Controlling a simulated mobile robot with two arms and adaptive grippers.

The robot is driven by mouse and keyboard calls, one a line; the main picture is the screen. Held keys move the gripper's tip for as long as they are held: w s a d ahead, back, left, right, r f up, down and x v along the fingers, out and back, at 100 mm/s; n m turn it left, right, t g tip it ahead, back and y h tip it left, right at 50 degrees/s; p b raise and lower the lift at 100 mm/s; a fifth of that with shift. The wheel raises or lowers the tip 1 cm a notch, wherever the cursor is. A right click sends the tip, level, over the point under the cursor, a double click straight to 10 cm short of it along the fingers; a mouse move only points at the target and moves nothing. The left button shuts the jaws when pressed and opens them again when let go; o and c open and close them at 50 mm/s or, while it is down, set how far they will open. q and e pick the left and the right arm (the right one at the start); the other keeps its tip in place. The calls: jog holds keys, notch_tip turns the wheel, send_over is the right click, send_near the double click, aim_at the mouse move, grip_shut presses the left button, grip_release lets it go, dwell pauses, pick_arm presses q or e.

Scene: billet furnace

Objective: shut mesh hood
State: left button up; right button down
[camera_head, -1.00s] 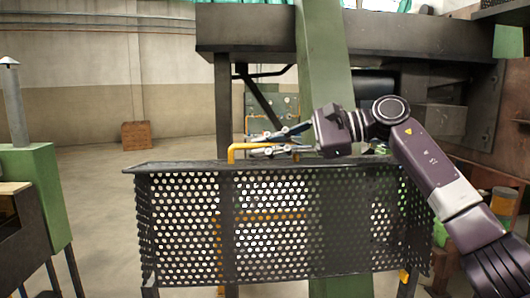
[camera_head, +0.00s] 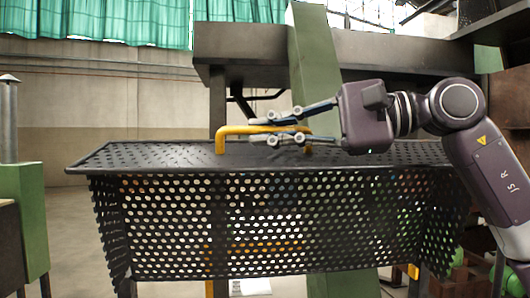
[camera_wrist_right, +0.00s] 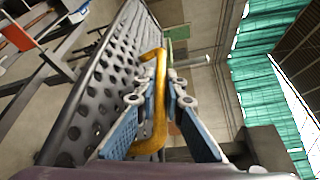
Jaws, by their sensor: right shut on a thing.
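The mesh hood (camera_head: 270,225) is a dark perforated metal cover that spans the middle of the head view. Its top panel is visible and slopes away toward the back. A yellow bar handle (camera_head: 221,142) stands on the top panel; it also shows in the right wrist view (camera_wrist_right: 159,105). My right gripper (camera_head: 255,132) comes in from the right, its fingers shut around the handle; the right wrist view shows the fingers (camera_wrist_right: 165,88) on both sides of the bar. My left gripper is not in view.
A green post (camera_head: 315,60) and a dark overhead beam (camera_head: 250,55) stand close behind the hood. A green cabinet (camera_head: 25,205) is at the left edge. Open floor shows between the cabinet and the hood.

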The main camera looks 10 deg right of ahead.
aim_at(272, 169)
jog(key=shift+n+t+y, duration=0.3)
jog(key=shift+n, duration=0.5)
jog(key=shift+s+f+b, duration=0.55)
jog(key=shift+s+b, duration=0.3)
jog(key=shift+s, duration=0.05)
jog(key=shift+s+f+b, duration=0.6)
jog(key=shift+s+b, duration=0.2)
jog(key=shift+s, duration=0.05)
jog(key=shift+s+f+b, duration=0.55)
jog(key=shift+s+b, duration=0.3)
jog(key=shift+s, duration=0.05)
jog(key=c, duration=2.3)
grip_release()
jog(key=shift+w, duration=0.1)
jog(key=v, duration=1.2)
